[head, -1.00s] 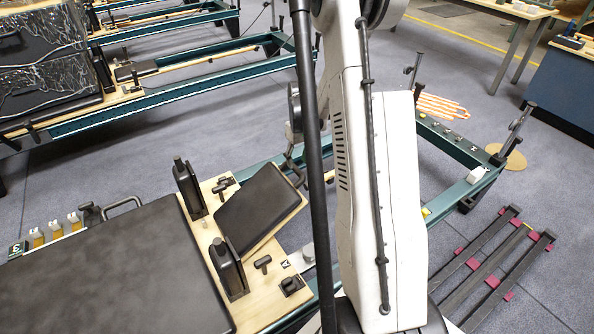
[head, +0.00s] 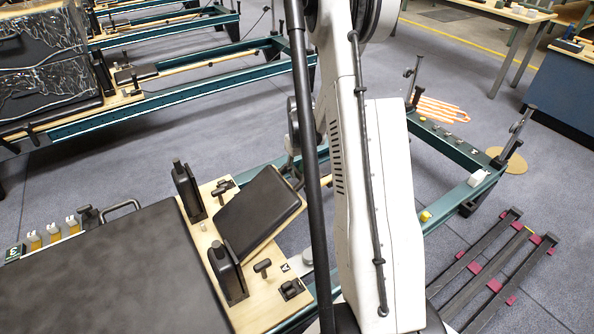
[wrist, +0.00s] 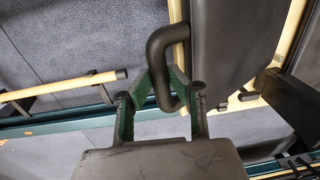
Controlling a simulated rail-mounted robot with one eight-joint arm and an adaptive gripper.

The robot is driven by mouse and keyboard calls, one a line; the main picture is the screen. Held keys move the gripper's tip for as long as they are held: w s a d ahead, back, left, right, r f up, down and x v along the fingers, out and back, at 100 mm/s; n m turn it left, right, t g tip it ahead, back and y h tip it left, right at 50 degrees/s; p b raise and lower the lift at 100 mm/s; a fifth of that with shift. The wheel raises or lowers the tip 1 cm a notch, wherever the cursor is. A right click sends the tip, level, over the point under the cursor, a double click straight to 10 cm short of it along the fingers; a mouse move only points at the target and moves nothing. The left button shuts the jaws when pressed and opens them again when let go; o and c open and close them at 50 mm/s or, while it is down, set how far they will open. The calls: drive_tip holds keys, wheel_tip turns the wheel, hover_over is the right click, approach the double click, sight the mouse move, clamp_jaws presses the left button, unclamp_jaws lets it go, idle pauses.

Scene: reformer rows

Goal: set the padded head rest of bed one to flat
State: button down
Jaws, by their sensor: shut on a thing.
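The padded head rest (head: 259,211) of the near bed is a black cushion on a pale wooden board. It is tilted up at an angle to the bed's wooden end board (head: 222,262). In the wrist view the head rest (wrist: 228,45) shows at the upper right, with a bent black handle (wrist: 160,45) at its edge. My gripper (wrist: 166,86) is shut on this handle, its green-padded fingers on either side of it. In the head view my own arm hides the gripper. The support under the head rest cannot be seen.
Two black shoulder blocks (head: 187,190) (head: 227,270) stand on the end board beside the head rest. The large black bed pad (head: 105,275) lies left. A green frame rail (head: 455,160) runs right, and a dark rack (head: 495,265) lies on the floor.

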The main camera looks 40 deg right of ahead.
drive_tip(key=d+f+b, duration=0.3)
drive_tip(key=f+b, duration=0.1)
drive_tip(key=f, duration=0.5)
drive_tip(key=s+d+f+b, duration=0.1)
drive_tip(key=d+f+b, duration=0.2)
drive_tip(key=f, duration=0.6)
drive_tip(key=shift+s+d+b, duration=0.15)
drive_tip(key=shift+d+b, duration=0.2)
drive_tip(key=shift+b, duration=0.3)
drive_tip(key=c, duration=1.7)
unclamp_jaws()
drive_tip(key=shift+o, duration=0.4)
drive_tip(key=shift+r, duration=0.1)
wheel_tip(320, 180, up, 12)
drive_tip(key=shift+d, duration=0.4)
